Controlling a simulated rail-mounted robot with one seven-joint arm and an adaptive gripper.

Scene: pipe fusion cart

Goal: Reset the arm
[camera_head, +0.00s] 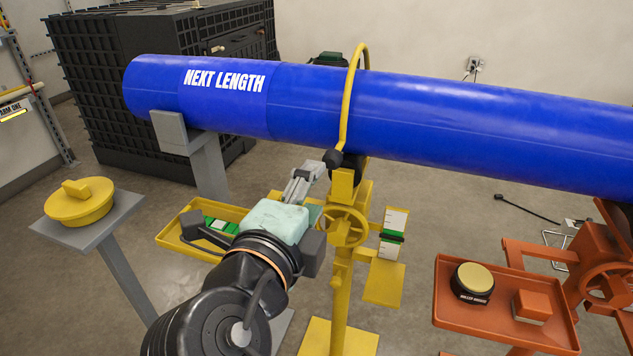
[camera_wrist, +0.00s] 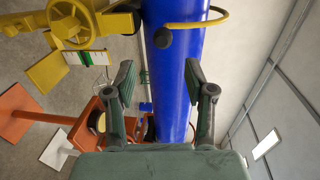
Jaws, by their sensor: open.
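My arm reaches up from the bottom of the head view, with my gripper (camera_head: 308,172) at its end, close in front of the blue pipe (camera_head: 450,115) and left of the yellow stand. In the wrist view my gripper (camera_wrist: 160,95) has its two dark fingers spread wide apart. Nothing is between the fingertips. The blue pipe (camera_wrist: 182,60), marked "NEXT LENGTH", passes in the background behind them. Whether a finger touches the pipe or the stand cannot be told.
A yellow stand with a handwheel (camera_head: 342,226) and hoop (camera_head: 352,95) is beside my gripper. A yellow tray (camera_head: 172,240) lies left of my arm. An orange tray (camera_head: 450,312) holds a round tin (camera_head: 473,283) at right. A yellow cap (camera_head: 80,203) sits on a grey pedestal.

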